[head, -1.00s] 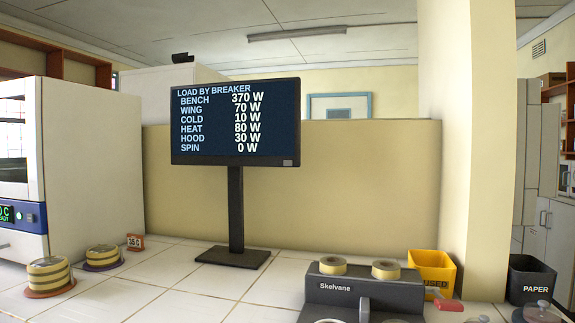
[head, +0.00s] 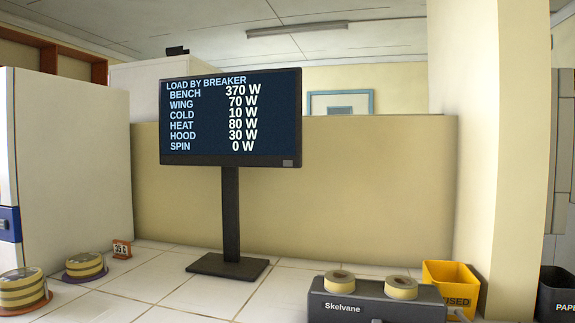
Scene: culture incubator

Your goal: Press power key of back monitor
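The back monitor (head: 230,118) stands on a dark post and flat base (head: 228,265) on the white tiled bench, left of the picture's middle. Its screen is lit and reads "LOAD BY BREAKER", with BENCH 370 W, WING 70 W, COLD 10 W, HEAT 80 W, HOOD 30 W and SPIN 0 W. A small grey key (head: 288,163) sits at the lower right corner of its frame. Neither of my grippers shows in the head view.
A dark Skelvane device (head: 350,310) with two round tops is at the front right, beside a yellow bin (head: 447,290). A white cabinet (head: 72,170) and striped round stacks (head: 85,265) are at left. Bare tiles lie before the monitor.

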